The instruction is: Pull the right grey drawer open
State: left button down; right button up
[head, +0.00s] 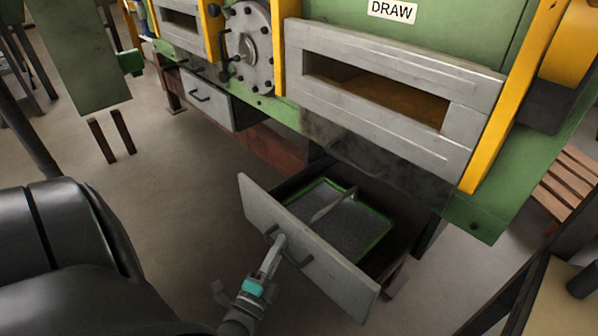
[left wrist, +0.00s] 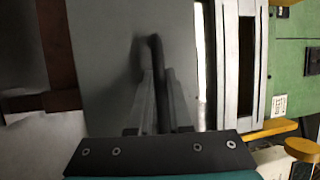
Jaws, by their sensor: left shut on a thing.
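The right grey drawer (head: 322,262) stands well out from the green furnace in the head view, its dark inside showing behind the front. My left gripper (head: 279,240) is at the outer face of the drawer front, shut on its dark bar handle. In the left wrist view the handle (left wrist: 155,50) runs between the fingers (left wrist: 152,95), with the grey drawer front (left wrist: 105,45) behind it. Inside the drawer lies a green-rimmed tray (head: 377,239) with a grey bottom and a slim light bar across it. My right gripper is not in view.
Above the open drawer is a grey slotted furnace front (head: 390,95) between yellow posts. A slatted wooden pallet (head: 568,190) lies at the right. The floor left of the open drawer is clear.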

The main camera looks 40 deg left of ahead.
pick_arm(q)
jog(key=s, duration=1.1)
jog(key=shift+s+a+p, duration=0.2)
jog(key=shift+a+p, duration=0.1)
jog(key=shift+a, duration=0.15)
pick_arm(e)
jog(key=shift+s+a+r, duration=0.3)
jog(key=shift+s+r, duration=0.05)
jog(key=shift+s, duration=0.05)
pick_arm(q)
jog(key=c, duration=0.8)
grip_release()
jog(key=shift+c, duration=0.2)
jog(key=b+v, duration=0.1)
jog(key=v, duration=1.4)
jog(key=shift+b, duration=0.4)
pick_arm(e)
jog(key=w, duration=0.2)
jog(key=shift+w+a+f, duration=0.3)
pick_arm(q)
jog(key=shift+s+d, duration=0.1)
